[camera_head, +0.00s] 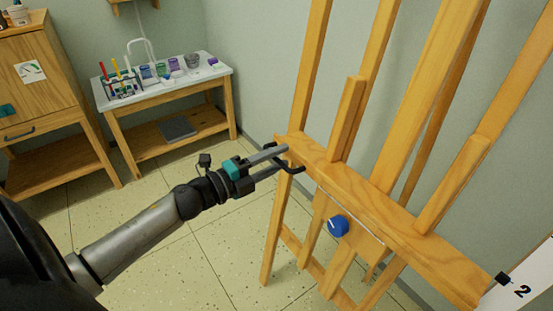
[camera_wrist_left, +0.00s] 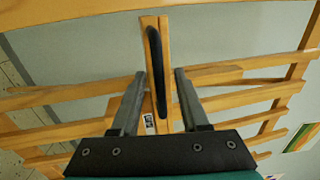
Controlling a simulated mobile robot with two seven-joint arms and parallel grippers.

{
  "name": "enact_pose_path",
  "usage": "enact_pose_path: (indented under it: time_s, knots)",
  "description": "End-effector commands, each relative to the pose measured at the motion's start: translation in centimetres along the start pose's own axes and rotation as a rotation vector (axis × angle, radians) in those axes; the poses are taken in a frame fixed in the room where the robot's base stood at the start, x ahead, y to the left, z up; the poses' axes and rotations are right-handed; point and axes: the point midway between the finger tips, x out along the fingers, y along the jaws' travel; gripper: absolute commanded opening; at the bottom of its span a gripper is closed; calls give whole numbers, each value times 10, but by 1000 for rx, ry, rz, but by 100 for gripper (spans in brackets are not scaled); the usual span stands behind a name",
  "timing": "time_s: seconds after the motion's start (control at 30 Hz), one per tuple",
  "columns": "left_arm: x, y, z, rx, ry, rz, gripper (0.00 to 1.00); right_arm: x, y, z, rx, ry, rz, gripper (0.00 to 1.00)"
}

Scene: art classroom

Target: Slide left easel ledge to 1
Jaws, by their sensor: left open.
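The wooden easel ledge (camera_head: 350,184) runs across the easel and slopes down to the right in the head view. A black handle (camera_head: 295,169) sticks out from its left end; in the wrist view it is a long dark bar (camera_wrist_left: 158,75) on the wooden end. My left gripper (camera_head: 284,157) is at this end, open, with one finger on each side of the handle. In the wrist view a gap shows between the handle and each finger, so it is not gripped. A blue knob (camera_head: 338,225) sits on a panel below the ledge. My right gripper is out of view.
A white-topped table (camera_head: 215,75) with jars and a rack of markers stands against the back wall. A wooden cabinet (camera_head: 50,85) is at the far left. A white sheet marked 2 (camera_head: 520,288) is at the lower right. Floor left of the easel is clear.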

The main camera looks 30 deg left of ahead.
Motion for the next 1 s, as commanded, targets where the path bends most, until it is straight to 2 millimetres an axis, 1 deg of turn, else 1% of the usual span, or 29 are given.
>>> enact_pose_path:
  time_s: [0.1,0.5,1.0]
  knots:
    - [0,0,0,0,0,0,45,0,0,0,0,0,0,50]
    - [0,0,0,0,0,0,0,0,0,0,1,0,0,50]
    - [0,0,0,-1,1,0,0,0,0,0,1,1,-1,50]
